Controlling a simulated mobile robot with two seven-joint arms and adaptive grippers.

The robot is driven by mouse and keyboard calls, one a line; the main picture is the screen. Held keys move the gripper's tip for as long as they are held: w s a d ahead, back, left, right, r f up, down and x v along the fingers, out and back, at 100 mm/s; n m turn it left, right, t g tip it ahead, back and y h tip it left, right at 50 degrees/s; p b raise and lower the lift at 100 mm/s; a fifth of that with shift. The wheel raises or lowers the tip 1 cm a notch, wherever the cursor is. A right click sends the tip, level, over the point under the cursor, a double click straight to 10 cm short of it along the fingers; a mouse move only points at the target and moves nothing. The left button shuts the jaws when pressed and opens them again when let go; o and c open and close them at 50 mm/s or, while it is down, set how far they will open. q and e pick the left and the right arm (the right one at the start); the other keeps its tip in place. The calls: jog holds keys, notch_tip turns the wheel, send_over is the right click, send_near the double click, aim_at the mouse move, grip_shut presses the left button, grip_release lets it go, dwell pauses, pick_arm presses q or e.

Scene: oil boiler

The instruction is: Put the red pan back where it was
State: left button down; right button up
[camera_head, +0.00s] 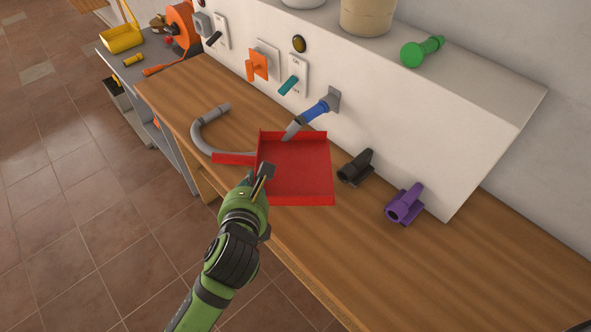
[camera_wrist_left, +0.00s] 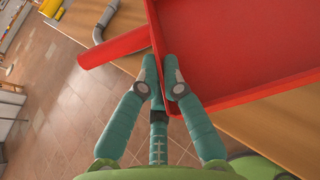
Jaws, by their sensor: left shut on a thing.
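The red pan (camera_head: 298,172) is a shallow square tray with a red handle (camera_head: 233,158) pointing left. It is over the wooden counter near its front edge, below the blue-banded spout on the white housing. My left gripper (camera_head: 264,172) is shut on the pan's near-left wall. In the left wrist view the two fingers (camera_wrist_left: 162,82) pinch the wall of the pan (camera_wrist_left: 240,45), and the handle (camera_wrist_left: 113,48) sticks out to the left. The pan looks empty. I cannot tell whether it touches the counter. My right gripper is not in view.
A grey curved pipe (camera_head: 203,133) lies left of the pan. A black fitting (camera_head: 355,168) and a purple fitting (camera_head: 404,204) stand to the right. The blue-banded spout (camera_head: 315,112) juts out close above the pan. The front right of the counter (camera_head: 440,270) is clear.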

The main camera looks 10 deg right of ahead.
pick_arm(q)
jog(key=f, duration=0.2)
jog(key=shift+d+f+h, duration=0.3)
jog(key=shift+f, duration=0.05)
jog(key=f, duration=0.4)
jog(key=shift+s+b, duration=0.35)
notch_tip(320, 180, down, 3)
jog(key=shift+w+r, duration=0.1)
jog(key=shift+w, duration=0.05)
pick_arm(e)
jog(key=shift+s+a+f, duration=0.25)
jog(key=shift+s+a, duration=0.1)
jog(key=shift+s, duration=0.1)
